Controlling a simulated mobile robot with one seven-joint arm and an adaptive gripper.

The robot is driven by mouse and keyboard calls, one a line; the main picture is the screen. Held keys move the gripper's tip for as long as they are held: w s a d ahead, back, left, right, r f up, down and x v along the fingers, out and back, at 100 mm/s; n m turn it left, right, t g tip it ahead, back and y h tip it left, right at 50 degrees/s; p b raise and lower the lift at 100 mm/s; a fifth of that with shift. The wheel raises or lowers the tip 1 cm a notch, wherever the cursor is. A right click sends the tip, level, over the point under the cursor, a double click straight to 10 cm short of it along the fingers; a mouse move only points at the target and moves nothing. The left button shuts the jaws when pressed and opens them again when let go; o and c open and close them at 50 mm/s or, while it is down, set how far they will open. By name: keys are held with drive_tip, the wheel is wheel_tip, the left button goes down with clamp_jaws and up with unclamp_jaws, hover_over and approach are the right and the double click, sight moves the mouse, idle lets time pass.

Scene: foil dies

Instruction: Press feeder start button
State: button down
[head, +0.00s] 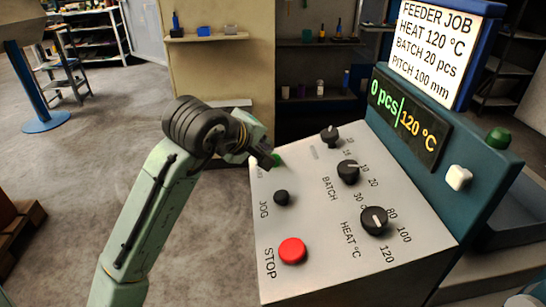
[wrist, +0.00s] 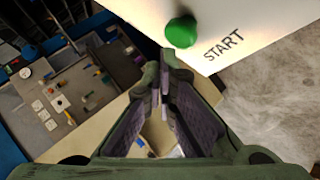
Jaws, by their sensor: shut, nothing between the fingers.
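The green START button (wrist: 182,32) is at the top of the wrist view, on a pale panel with the word START beside it. In the head view, a small part of the green button (head: 276,159) shows at the panel's far left corner, partly hidden by my gripper. My gripper (head: 266,163) is over that corner, close to the button. In the wrist view, my gripper (wrist: 166,62) is shut and empty, with its fingertips just below the button in the picture. I cannot tell whether they touch it.
The panel also bears a red STOP button (head: 292,251), a black JOG knob (head: 282,198) and black dials such as the HEAT dial (head: 375,221). A display (head: 408,118) reads 0 pcs and 120 °C. The job sign (head: 436,48) stands above it. Open floor (head: 70,180) lies left.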

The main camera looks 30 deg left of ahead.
drive_tip(key=shift+f, duration=0.1)
idle(0.3)
drive_tip(key=shift+d+f, duration=0.1)
drive_tip(key=shift+f, duration=0.2)
drive_tip(key=shift+w+d+f+b, duration=0.15)
drive_tip(key=shift+f+b, duration=0.3)
drive_tip(key=shift+f, duration=0.1)
idle(0.7)
idle(0.3)
drive_tip(key=shift+a+r+p, duration=0.2)
drive_tip(key=shift+r+p, duration=0.7)
drive_tip(key=shift+r, duration=0.05)
